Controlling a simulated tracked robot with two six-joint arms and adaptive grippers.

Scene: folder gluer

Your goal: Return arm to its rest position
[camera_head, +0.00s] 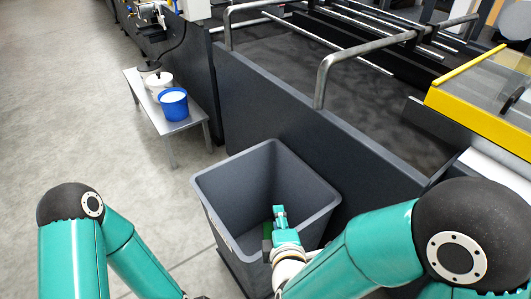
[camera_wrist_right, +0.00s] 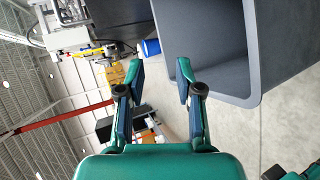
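My right arm comes in from the right in the head view, and its teal gripper (camera_head: 274,222) is above the near part of the open grey bin (camera_head: 222,232). In the right wrist view the same gripper (camera_wrist_right: 159,72) has its two fingers spread apart with nothing between them. The bin wall (camera_wrist_right: 209,55) lies beyond and to the right of the fingers there. My left arm reaches down to the bottom edge of the head view, and its gripper is out of the picture.
A dark machine panel (camera_head: 300,120) with metal rails (camera_head: 322,75) stands behind the bin. A small bench (camera_head: 185,124) holds a blue bucket (camera_head: 173,106) and a white one (camera_head: 157,84). Floor at the left is clear. A yellow machine edge (camera_head: 470,115) is at right.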

